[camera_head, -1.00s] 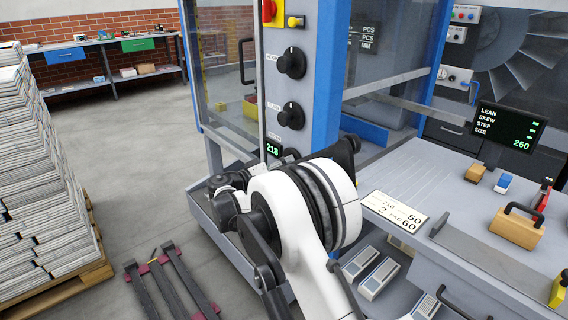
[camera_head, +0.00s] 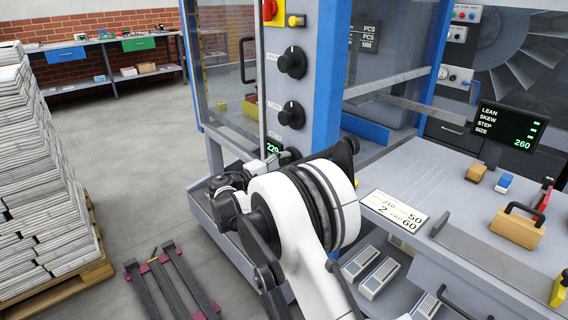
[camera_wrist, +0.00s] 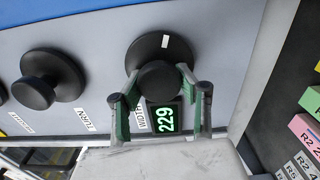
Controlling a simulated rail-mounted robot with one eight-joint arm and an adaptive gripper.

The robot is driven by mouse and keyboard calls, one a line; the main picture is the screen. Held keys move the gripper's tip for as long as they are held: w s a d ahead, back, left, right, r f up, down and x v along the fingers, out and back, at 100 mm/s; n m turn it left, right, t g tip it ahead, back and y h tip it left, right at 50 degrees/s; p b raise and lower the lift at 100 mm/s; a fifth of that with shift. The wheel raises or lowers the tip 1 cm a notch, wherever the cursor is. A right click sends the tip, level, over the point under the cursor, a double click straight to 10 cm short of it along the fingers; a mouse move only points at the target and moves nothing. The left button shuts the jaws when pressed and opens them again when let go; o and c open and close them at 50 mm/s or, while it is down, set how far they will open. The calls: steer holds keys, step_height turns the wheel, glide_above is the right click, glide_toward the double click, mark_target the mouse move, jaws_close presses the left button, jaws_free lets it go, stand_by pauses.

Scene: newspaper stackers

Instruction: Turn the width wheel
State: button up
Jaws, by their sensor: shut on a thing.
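The width wheel (camera_wrist: 146,52) is a black round wheel with a white mark on its rim and a smaller hub in front. It shows in the wrist view, beside a label reading WIDTH. My gripper (camera_wrist: 160,82) is shut on its hub, with one finger on each side. A small green display (camera_wrist: 165,119) between the fingers reads 229; it also shows in the head view (camera_head: 273,147). In the head view my own wrist hides most of the wheel and the fingertips.
Two similar black knobs, an upper one (camera_head: 292,63) and a lower one (camera_head: 292,115), sit above on the same panel. A card (camera_head: 393,211) with printed numbers lies on the bench at right. A screen (camera_head: 508,128) shows SIZE 260. Stacked papers (camera_head: 40,190) stand at left.

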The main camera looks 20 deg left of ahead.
steer(key=n, duration=0.5)
steer(key=shift+f+n, duration=0.15)
steer(key=shift+n, duration=0.15)
steer(key=n, duration=0.5)
steer(key=shift+s+d+f+n, duration=0.1)
steer(key=shift+n, duration=0.2)
steer(key=n, duration=0.5)
steer(key=shift+d, duration=0.1)
steer(key=n, duration=0.5)
steer(key=shift+s, duration=0.1)
steer(key=o, duration=1.2)
steer(key=v, duration=1.2)
